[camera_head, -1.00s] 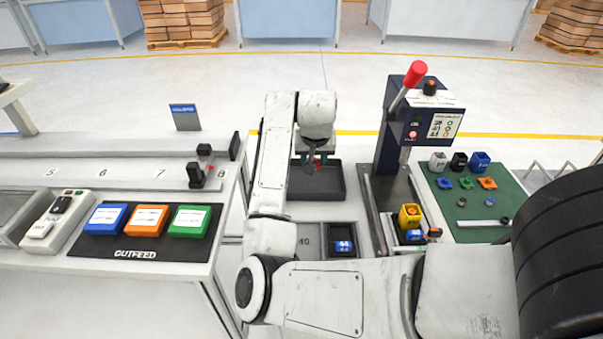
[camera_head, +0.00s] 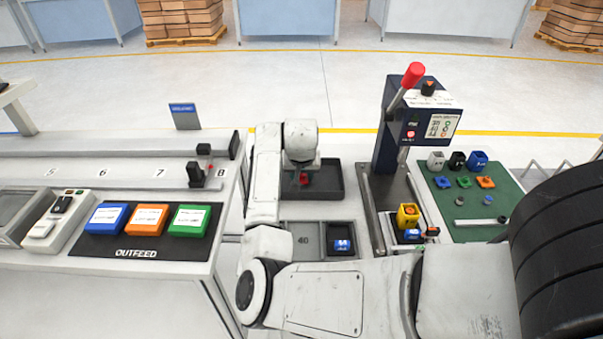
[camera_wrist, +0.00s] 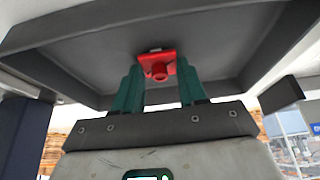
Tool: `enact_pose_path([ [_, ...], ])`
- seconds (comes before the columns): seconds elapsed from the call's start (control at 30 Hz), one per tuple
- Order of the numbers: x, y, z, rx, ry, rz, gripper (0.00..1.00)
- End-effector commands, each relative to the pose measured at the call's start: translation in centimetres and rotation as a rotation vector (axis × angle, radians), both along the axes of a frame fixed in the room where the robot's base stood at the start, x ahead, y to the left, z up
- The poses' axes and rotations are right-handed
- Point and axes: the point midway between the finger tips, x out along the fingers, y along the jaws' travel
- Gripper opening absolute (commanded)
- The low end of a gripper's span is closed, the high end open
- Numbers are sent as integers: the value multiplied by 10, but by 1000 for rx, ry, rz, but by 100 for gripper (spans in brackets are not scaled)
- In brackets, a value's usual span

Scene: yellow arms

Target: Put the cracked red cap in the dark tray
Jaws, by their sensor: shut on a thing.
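The red cap (camera_wrist: 158,68) is between the green fingertips of my gripper (camera_wrist: 160,84) in the wrist view, and the gripper is shut on it. In the head view the red cap (camera_head: 304,178) shows just below my gripper (camera_head: 303,174), over the left part of the dark tray (camera_head: 333,193). The tray's floor and walls (camera_wrist: 70,28) fill the top of the wrist view behind the cap. I cannot tell whether the cap touches the tray floor. A crack in the cap is too small to make out.
A blue piece (camera_head: 342,245) lies in a bin just in front of the tray. The dark blue press (camera_head: 396,135) with a red-knobbed lever stands to the right. The outfeed table (camera_head: 150,250) is at left.

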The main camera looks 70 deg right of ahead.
Motion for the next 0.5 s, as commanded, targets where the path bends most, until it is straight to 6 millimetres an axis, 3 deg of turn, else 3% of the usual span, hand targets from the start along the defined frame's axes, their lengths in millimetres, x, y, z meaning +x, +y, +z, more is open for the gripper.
enact_pose_path([
  [0.07, 0, 0, -3, 0, 1, 0, 13],
  [0.1, 0, 0, -3, 0, 0, 0, 43],
  [0.33, 0, 0, -2, 0, 0, 0, 65],
  [0.5, 0, 0, -2, 0, 0, 0, 67],
])
